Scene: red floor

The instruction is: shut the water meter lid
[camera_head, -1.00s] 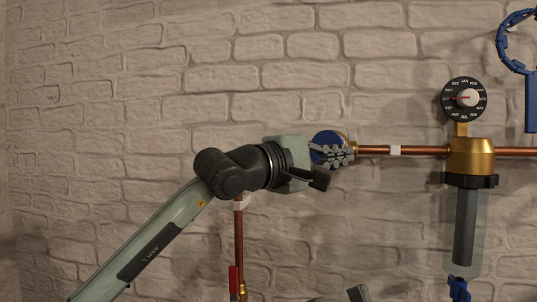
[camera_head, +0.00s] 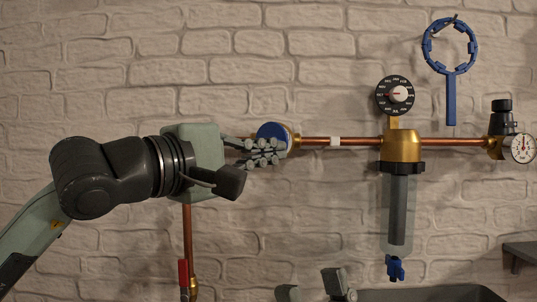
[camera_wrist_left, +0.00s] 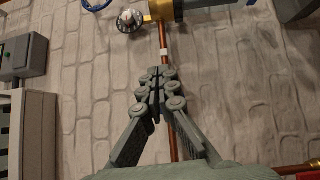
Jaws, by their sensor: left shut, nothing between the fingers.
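The water meter (camera_head: 274,131) sits on the copper pipe, a round blue face or lid with a brass body at its right. Whether its lid is up or down is hard to tell, as my fingers cover its lower part. My left gripper (camera_head: 270,153) is shut and empty, its fingers overlapping the lower front of the meter in the head view; touching or apart I cannot tell. In the left wrist view its fingertips (camera_wrist_left: 160,82) meet over the pipe, and the meter is hidden there. Part of my right gripper (camera_head: 318,288) shows at the bottom edge, mostly cut off.
Along the pipe (camera_head: 345,141) are a brass filter (camera_head: 402,147) with a clear housing, a month dial (camera_head: 395,95) above it and a pressure gauge (camera_head: 522,148). A blue ring wrench (camera_head: 450,95) hangs above. A red-handled valve (camera_head: 184,272) is at lower left.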

